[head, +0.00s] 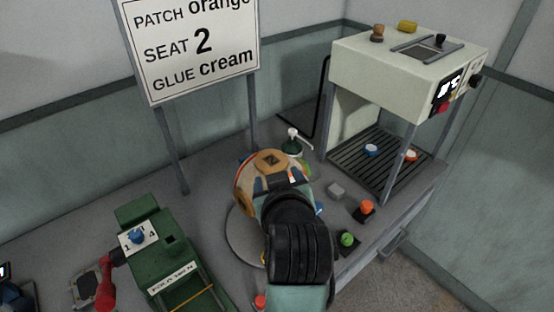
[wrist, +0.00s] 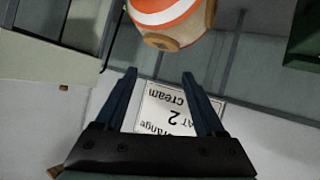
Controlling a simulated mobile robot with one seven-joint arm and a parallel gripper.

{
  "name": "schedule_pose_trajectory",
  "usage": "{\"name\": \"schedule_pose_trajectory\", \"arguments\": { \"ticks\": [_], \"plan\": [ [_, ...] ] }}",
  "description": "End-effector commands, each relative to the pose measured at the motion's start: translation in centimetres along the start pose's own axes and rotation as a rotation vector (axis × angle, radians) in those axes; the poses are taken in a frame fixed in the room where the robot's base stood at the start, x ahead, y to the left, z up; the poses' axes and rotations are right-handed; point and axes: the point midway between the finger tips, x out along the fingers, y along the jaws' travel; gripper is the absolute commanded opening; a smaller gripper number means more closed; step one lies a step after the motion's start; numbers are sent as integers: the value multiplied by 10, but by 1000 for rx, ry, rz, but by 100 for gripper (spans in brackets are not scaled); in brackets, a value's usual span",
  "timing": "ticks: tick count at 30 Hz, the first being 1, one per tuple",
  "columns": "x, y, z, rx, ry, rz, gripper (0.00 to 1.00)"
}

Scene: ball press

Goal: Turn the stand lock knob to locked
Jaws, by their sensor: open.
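A tan ball (head: 250,180) with an orange and white band sits on the round grey stand (head: 240,238) in the middle of the bench. In the wrist view the ball (wrist: 172,20) shows at the top, beyond the fingertips. My gripper (head: 278,181) is open and looks empty, close to the ball in the head view. Its two blue fingers (wrist: 158,76) are spread, with nothing between them except the sign behind. A small blue part (head: 319,208) shows just right of my wrist. I cannot tell if it is the lock knob. My arm hides part of the stand.
A green machine (head: 160,275) with a blue numbered dial (head: 137,236) stands at front left. A cream press (head: 390,75) stands at back right. Green (head: 347,240) and orange (head: 366,207) buttons lie right of my arm. The sign (head: 195,45) stands behind.

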Motion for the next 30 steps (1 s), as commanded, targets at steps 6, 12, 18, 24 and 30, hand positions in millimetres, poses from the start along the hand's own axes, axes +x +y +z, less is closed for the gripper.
{"name": "schedule_pose_trajectory", "arguments": {
  "ticks": [6, 12, 18, 24, 30],
  "plan": [
    [-12, 7, -36, 16, 121, 39, 72],
    [-20, 10, -55, 24, 182, 57, 72],
    [-22, 11, -59, 27, 195, 61, 72],
    [-22, 11, -59, 27, 194, 61, 72],
    [-25, 12, -64, 28, 209, 65, 72]
  ]
}}
